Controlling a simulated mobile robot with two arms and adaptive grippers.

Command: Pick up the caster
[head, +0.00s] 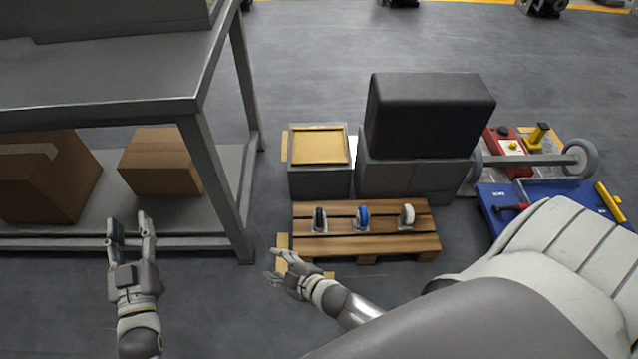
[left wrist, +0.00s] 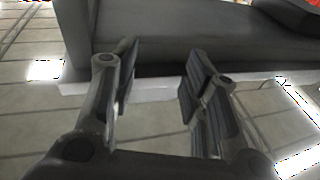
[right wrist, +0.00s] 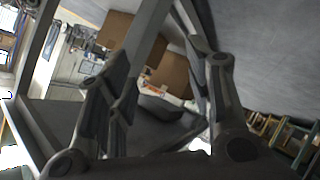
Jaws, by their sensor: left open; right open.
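Three casters stand in a row on a wooden pallet (head: 340,247): a black-wheeled caster (head: 319,220) at the left, a blue-wheeled caster (head: 362,217) in the middle and a white-wheeled caster (head: 407,216) at the right. My right gripper (head: 276,266) is open and empty, just left of the pallet's front left corner, apart from the casters. Its open fingers also show in the right wrist view (right wrist: 165,85). My left gripper (head: 131,228) is open and empty, in front of the table's lower shelf. Its open fingers show in the left wrist view (left wrist: 158,80). No caster shows clearly in either wrist view.
A grey table (head: 120,75) stands at the left, with cardboard boxes (head: 160,165) on its lower shelf. Behind the pallet are a grey box with a yellow top (head: 320,147) and a large black block (head: 425,115). A blue platform (head: 560,205) lies at the right.

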